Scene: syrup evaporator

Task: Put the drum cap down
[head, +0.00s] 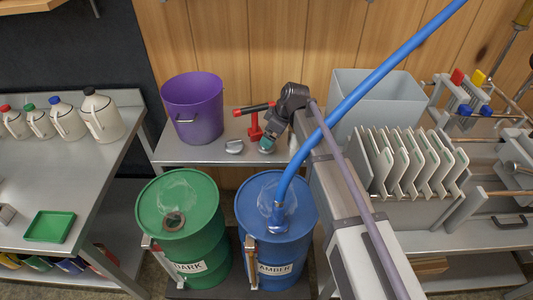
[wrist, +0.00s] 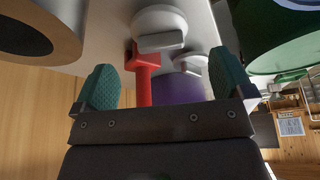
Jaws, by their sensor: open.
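A pale round drum cap (wrist: 160,20) with a raised block-like grip lies on the grey shelf in the wrist view, just beyond my fingertips. A second grey cap (wrist: 190,61) lies farther off, and one shows on the shelf in the head view (head: 234,146). My gripper (wrist: 164,66) is open, its two teal finger pads apart with no object clasped between them. In the head view my gripper (head: 267,145) is low over the shelf, right of that grey cap, and hides most of what is under it.
A red tool (head: 255,125) stands close behind my gripper. A purple bucket (head: 193,108) is at the shelf's left. The green drum (head: 180,195), with a dark ringed opening, and the blue drum (head: 275,190), with a blue hose (head: 330,125) in it, stand in front.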

